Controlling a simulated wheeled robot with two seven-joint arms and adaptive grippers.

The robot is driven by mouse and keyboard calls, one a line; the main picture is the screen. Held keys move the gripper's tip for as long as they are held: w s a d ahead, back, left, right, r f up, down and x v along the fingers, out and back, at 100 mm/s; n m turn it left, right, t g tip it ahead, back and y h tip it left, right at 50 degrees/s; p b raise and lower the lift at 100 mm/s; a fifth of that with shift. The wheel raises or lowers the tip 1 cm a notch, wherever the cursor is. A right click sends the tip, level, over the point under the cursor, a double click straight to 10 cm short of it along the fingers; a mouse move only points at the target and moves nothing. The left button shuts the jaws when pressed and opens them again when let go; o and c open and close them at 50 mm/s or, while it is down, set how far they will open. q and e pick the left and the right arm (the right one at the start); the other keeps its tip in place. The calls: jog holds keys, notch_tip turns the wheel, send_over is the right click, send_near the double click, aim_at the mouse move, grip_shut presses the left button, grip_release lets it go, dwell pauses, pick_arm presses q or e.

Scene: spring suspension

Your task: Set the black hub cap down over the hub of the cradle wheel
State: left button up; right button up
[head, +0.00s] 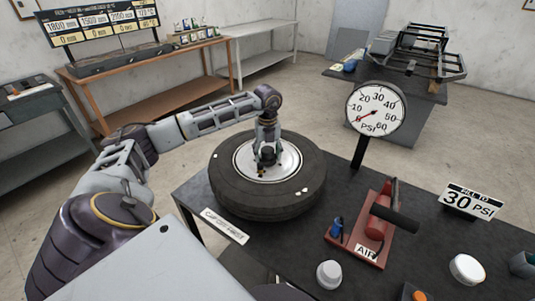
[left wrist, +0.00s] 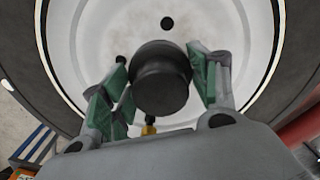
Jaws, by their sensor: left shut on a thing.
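The cradle wheel lies flat at the table's left end, with a black tyre (head: 225,190) and a white rim (head: 287,158). My left gripper (head: 266,162) points down over the middle of the wheel. In the left wrist view, the green-padded fingers of my left gripper (left wrist: 163,85) are shut on the black hub cap (left wrist: 161,75), a round dark piece. White rim (left wrist: 205,22) surrounds it in that view. The hub is hidden beneath the cap and gripper; I cannot tell whether the cap touches it. My right gripper is not in view.
Right of the wheel stand a PSI gauge (head: 376,108) on a post and a red air pump (head: 372,222) with a black handle. A small label plate (head: 225,226) lies before the tyre.

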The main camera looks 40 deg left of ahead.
pick_arm(q)
jog(key=shift+f, duration=0.5)
jog(key=o, duration=1.1)
jog(key=shift+r+p, duration=2.1)
jog(key=shift+r, duration=1.45)
